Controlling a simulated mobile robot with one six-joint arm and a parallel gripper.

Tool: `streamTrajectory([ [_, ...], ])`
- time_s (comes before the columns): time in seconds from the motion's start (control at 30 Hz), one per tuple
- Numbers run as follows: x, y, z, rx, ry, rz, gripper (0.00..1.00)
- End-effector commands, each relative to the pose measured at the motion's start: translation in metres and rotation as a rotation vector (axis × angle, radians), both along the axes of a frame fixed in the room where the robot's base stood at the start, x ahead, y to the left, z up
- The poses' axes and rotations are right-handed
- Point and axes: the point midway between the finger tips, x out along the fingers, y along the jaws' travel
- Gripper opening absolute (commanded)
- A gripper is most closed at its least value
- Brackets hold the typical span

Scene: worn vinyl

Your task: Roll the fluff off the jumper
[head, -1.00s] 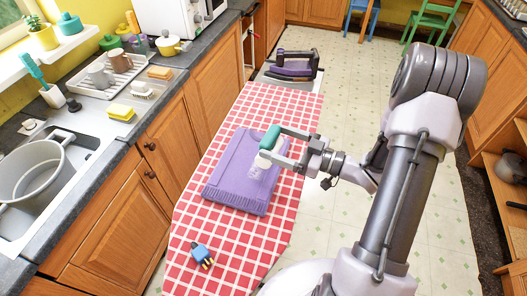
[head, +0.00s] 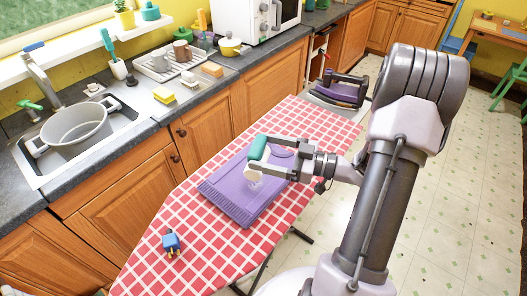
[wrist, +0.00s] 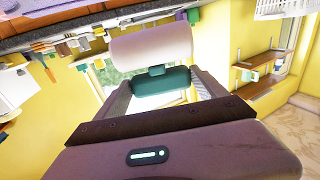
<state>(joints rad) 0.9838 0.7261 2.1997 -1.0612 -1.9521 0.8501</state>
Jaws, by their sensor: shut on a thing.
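The purple jumper (head: 238,203) lies flat on the ironing board with its red and white checked cover (head: 205,235). My gripper (head: 262,157) is shut on the green handle (head: 258,147) of a lint roller, over the jumper. The roller's pale roll (head: 252,176) is close to the jumper; I cannot tell whether it touches. A whitish patch, perhaps fluff, shows beside the roll, partly hidden. In the wrist view the green handle (wrist: 160,88) sits between my fingers, with the pale pinkish roll (wrist: 150,43) beyond it.
A blue plug-like thing (head: 172,243) lies on the board's near end. A dark purple iron (head: 342,90) stands at the far end. The counter at left holds a sink with a grey pot (head: 75,130), a dish rack (head: 165,66) and sponges. Open floor lies to the right.

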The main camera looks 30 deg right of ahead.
Motion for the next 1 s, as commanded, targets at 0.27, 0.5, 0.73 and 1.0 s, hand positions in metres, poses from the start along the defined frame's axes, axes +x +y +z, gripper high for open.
streamTrajectory([
  [0.27, 0.0, 0.0, 0.003, 0.001, 0.001, 0.0, 0.38],
  [0.5, 0.0, 0.0, -0.035, 0.002, 0.001, 0.0, 0.38],
  [0.73, 0.0, 0.0, -0.053, 0.0, 0.0, 0.0, 0.38],
  [1.0, 0.0, 0.0, -0.052, -0.001, -0.001, 0.0, 0.38],
])
